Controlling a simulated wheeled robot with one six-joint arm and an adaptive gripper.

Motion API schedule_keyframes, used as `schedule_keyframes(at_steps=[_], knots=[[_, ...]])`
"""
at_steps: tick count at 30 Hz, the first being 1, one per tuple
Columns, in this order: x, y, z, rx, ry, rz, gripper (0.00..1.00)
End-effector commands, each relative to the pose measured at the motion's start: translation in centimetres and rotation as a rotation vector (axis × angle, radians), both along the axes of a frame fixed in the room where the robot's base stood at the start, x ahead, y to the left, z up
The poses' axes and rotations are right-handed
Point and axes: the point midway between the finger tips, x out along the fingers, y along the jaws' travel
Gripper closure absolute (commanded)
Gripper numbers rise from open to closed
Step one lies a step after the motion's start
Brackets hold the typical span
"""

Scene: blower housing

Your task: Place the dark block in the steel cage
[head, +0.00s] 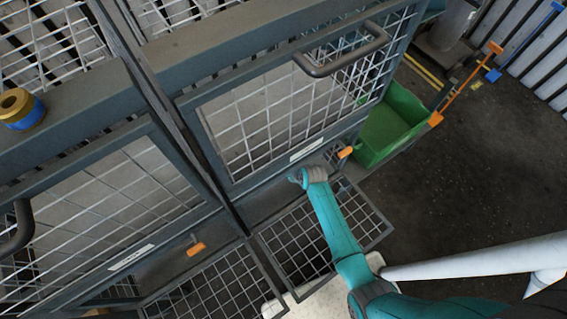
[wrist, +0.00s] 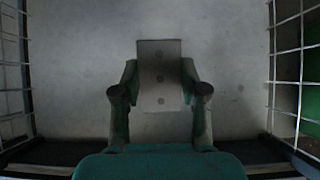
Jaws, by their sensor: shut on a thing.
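My gripper (wrist: 159,88) is shut on the dark block (wrist: 159,58), a flat grey plate-like piece with a column of round holes. The block stands up between the two fingers in the wrist view and extends beyond their tips. The steel cage (head: 246,75) has a dark frame and wire mesh panels. Its mesh walls (wrist: 298,60) show at both sides in the wrist view, with a plain grey surface beyond the block. In the head view my teal arm reaches into the low opening of the right bay; the gripper and block are hidden there. Contact between block and cage cannot be told.
Lowered mesh flaps (head: 215,285) stick out at the front, beside and below my arm. An orange latch (head: 196,249) sits on the left bay. A green bin (head: 392,128) stands to the right.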

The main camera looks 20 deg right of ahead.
Motion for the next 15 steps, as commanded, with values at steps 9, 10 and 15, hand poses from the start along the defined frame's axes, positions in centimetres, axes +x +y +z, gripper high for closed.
schedule_keyframes(at_steps=[9, 10, 15], knots=[[2.3, 0.4, 0.7, -0.041, 0.195, 0.001, 0.99], [2.5, 0.4, 0.7, -0.044, 0.210, 0.000, 0.99], [2.5, 0.5, -0.2, -0.054, 0.267, -0.001, 0.99]])
